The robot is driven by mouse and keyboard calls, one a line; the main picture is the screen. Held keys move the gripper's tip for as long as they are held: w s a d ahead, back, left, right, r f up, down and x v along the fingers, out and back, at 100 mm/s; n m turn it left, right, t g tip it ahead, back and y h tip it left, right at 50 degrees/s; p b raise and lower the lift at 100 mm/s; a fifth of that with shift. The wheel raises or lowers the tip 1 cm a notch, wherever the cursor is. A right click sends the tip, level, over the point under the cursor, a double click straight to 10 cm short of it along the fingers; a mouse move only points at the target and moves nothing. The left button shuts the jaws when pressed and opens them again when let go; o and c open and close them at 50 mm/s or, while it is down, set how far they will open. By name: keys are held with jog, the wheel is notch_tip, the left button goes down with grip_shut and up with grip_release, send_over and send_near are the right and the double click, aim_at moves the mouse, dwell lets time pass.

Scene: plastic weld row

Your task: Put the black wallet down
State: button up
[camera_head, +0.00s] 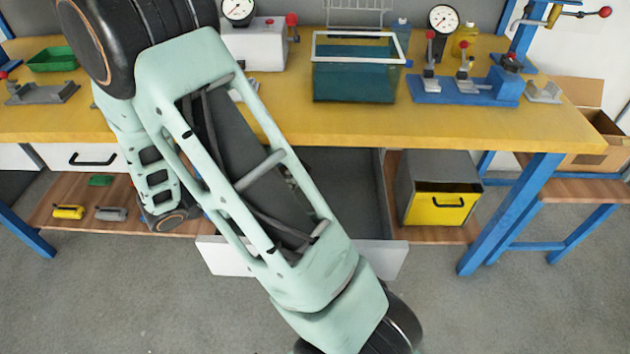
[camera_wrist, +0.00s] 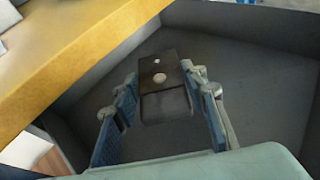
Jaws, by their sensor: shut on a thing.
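The black wallet (camera_wrist: 166,104) shows in the wrist view as a dark, flat, boxy thing with a pale round spot and a smaller light mark on it. My gripper (camera_wrist: 161,74) is shut on it, with one blue-padded finger on each side. The wallet is over the grey inside of an open drawer (camera_wrist: 255,75); I cannot tell whether it touches the drawer floor. In the head view the open drawer (camera_head: 352,190) is under the bench, and my arm hides the wallet and most of my gripper.
The yellow bench top (camera_head: 450,125) overhangs the drawer, and its edge (camera_wrist: 75,75) is close at the left in the wrist view. A teal tank (camera_head: 352,80) and a blue clamp fixture (camera_head: 465,90) stand on the bench. A grey box with a yellow front (camera_head: 440,207) is right of the drawer.

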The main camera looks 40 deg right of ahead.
jog(key=b, duration=0.2)
send_over(316, 178)
jog(key=a, duration=0.4)
jog(key=f, duration=0.3)
jog(key=shift+s+d+f, duration=0.15)
jog(key=shift+s+f, duration=0.05)
jog(key=shift+s, duration=0.15)
jog(key=shift+f+b+x, duration=0.25)
jog(key=shift+x, duration=0.85)
jog(key=shift+f+b+x, duration=0.2)
jog(key=shift+b+x, duration=0.05)
jog(key=shift+x, duration=0.9)
jog(key=shift+a, duration=0.2)
jog(key=shift+f, duration=0.1)
jog(key=shift+f, duration=0.15)
jog(key=o, duration=1.2)
jog(key=shift+o, duration=0.2)
